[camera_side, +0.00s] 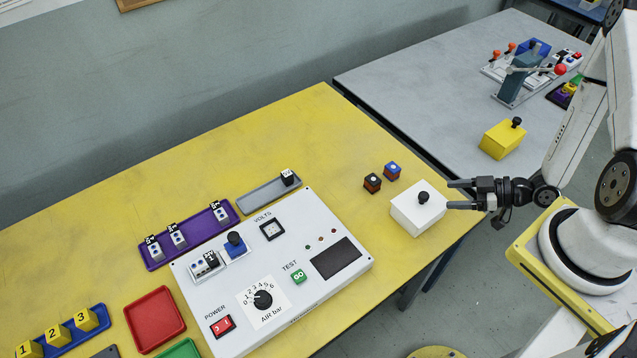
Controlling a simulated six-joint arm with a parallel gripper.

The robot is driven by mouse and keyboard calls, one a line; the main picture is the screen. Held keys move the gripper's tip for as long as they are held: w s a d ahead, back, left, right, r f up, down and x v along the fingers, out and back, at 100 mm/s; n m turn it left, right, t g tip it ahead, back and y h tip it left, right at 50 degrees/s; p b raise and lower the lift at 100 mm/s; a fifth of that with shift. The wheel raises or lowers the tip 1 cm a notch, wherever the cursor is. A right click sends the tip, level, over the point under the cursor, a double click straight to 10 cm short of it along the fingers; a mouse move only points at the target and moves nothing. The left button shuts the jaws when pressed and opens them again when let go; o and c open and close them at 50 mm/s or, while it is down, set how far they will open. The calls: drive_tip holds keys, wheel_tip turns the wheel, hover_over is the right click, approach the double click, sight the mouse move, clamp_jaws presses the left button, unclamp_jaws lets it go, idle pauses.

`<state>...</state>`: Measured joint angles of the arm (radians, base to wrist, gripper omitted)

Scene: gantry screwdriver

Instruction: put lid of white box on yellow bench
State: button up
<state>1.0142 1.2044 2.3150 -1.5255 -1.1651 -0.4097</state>
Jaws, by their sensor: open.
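The white box (415,218) stands on the yellow bench (290,130) near its right corner. Its lid (406,198) is on top, with a black knob (423,197) in the middle. My gripper (448,194) is open, with its fingers pointing left at the right side of the box, close to the knob's height. The knob appears to lie just beyond the fingertips. I cannot tell whether the fingers touch the box.
A white control panel (290,255) fills the bench to the left. A grey table (430,90) behind holds a yellow box (502,140) with a black knob. The bench's back middle is clear.

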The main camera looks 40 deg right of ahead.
drive_tip(key=shift+s+d, duration=0.15)
drive_tip(key=shift+s, duration=0.05)
drive_tip(key=shift+w, duration=0.1)
idle(0.5)
